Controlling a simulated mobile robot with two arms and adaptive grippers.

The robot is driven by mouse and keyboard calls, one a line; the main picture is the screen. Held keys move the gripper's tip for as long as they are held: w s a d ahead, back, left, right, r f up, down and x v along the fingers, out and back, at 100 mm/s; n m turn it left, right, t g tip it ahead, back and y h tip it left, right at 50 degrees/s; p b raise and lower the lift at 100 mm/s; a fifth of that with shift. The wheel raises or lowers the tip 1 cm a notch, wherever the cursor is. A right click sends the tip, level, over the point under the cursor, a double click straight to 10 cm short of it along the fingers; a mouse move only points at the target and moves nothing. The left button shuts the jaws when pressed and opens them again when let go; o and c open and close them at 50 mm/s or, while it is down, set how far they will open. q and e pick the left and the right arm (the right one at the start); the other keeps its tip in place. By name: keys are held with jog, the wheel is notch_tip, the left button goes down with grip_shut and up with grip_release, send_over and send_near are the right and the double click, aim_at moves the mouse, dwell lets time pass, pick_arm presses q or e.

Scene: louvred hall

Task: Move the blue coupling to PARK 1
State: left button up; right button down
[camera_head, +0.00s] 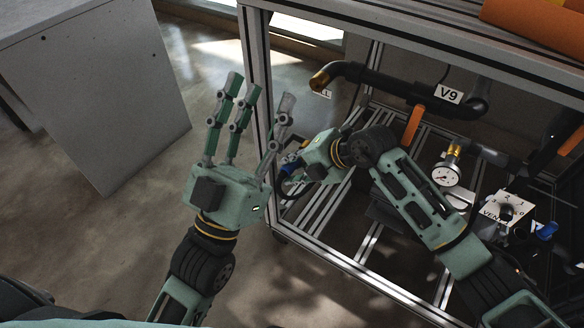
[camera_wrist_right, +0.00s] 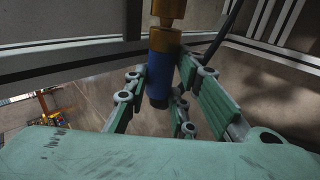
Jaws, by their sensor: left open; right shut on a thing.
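The blue coupling (camera_wrist_right: 158,80) stands between the fingers of my right gripper (camera_wrist_right: 160,100) in the right wrist view, with a brass fitting (camera_wrist_right: 165,38) directly above it. In the head view my right gripper (camera_head: 296,165) is at the left front part of the frame, shut on the coupling, of which a small blue patch (camera_head: 289,164) shows; the hand hides most of it. My left gripper (camera_head: 250,105) is open and empty, fingers pointing up, left of the frame's front post. I see no readable PARK 1 label.
A metal frame holds a black pipe labelled V9 (camera_head: 448,94) with an orange lever (camera_head: 413,125), a pressure gauge (camera_head: 446,173), a VENT box (camera_head: 505,208) and another blue part (camera_head: 546,231). A grey cabinet (camera_head: 100,90) stands at left; open floor lies between.

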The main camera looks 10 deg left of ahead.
aim_at(289, 171)
jog(key=shift+w+d, duration=0.1)
jog(key=shift+w, duration=0.2)
pick_arm(q)
jog(key=shift+s+r, duration=0.15)
jog(key=shift+s, duration=0.1)
